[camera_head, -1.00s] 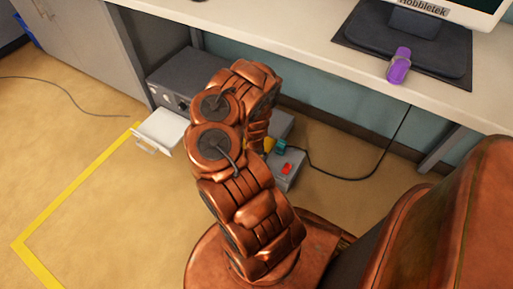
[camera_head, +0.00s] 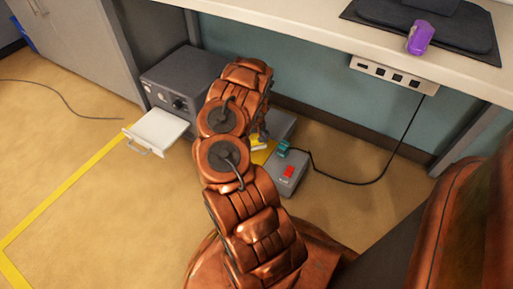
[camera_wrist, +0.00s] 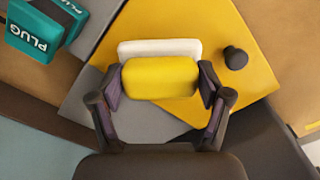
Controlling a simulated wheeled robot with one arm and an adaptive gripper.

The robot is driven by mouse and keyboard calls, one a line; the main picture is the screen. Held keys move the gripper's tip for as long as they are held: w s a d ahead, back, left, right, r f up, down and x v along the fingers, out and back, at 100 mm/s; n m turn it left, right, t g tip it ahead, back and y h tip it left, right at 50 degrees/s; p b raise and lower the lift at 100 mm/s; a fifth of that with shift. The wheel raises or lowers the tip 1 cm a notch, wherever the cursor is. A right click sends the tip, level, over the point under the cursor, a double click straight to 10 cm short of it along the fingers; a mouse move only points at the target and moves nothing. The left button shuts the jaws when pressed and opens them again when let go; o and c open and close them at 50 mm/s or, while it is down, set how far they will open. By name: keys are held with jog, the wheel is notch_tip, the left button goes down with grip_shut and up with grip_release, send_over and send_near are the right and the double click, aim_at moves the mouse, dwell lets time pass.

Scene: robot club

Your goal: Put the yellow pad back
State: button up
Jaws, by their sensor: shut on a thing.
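The yellow pad (camera_wrist: 160,78) is a rounded block with a white layer (camera_wrist: 160,47) along its far side. In the wrist view my gripper (camera_wrist: 160,84) is shut on it, one finger at each short end. Beneath it is a flat yellow plate (camera_wrist: 215,62) with a black knob (camera_wrist: 235,58), lying over a grey surface (camera_wrist: 150,117). I cannot tell whether the pad touches the plate. In the head view my arm hides most of the gripper and pad; part of the yellow plate (camera_head: 262,155) shows beside it.
A teal plug (camera_wrist: 40,28) lies close by, on a grey box with a red switch (camera_head: 289,171) in the head view. Its black cable crosses the floor to a power strip (camera_head: 390,75) under the desk. A dark grey unit (camera_head: 183,78) and an open white drawer (camera_head: 158,130) are left.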

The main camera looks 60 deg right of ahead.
aim_at(256, 144)
jog(key=shift+f+b, duration=1.05)
jog(key=shift+f, duration=0.7)
jog(key=shift+f, duration=0.1)
jog(key=o, duration=1.1)
jog(key=shift+c, duration=0.2)
notch_tip(256, 144, up, 12)
jog(key=p, duration=0.5)
jog(key=shift+p, duration=0.3)
jog(key=shift+w, duration=0.15)
